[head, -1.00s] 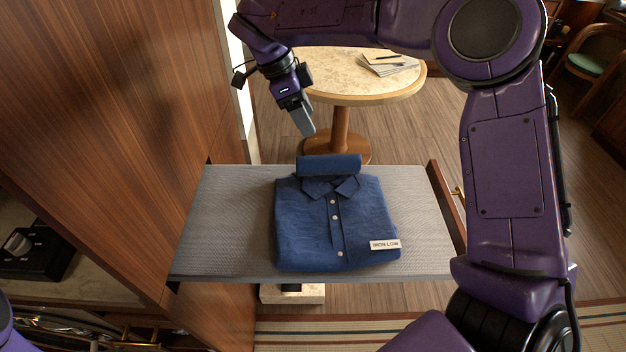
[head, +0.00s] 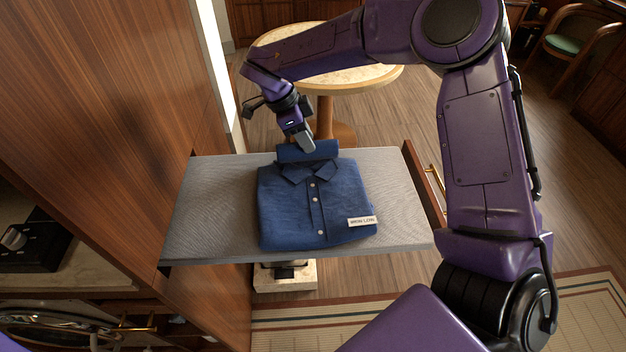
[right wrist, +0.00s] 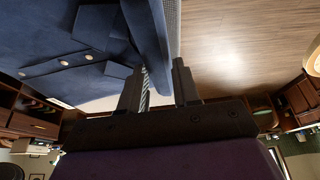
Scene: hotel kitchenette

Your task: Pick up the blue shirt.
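The blue shirt (head: 290,210) lies folded on the grey ironing board (head: 205,210), buttons up, with a raised roll of cloth (head: 325,149) behind its collar. A white tag (head: 362,221) sits at its lower right corner. My right gripper (head: 307,145) is at the roll, pointing down. In the right wrist view, the two fingers of this gripper (right wrist: 158,88) are apart. The shirt (right wrist: 60,45) fills the upper left there, and the roll's edge (right wrist: 146,40) lines up with the gap between the fingers. I cannot tell whether they touch it. My left gripper is out of view.
A wooden cabinet wall (head: 110,110) stands close along the board's left side. A round table (head: 365,78) stands behind the board. A wooden panel with a brass handle (head: 424,180) is at the board's right end. The board is bare on both sides of the shirt.

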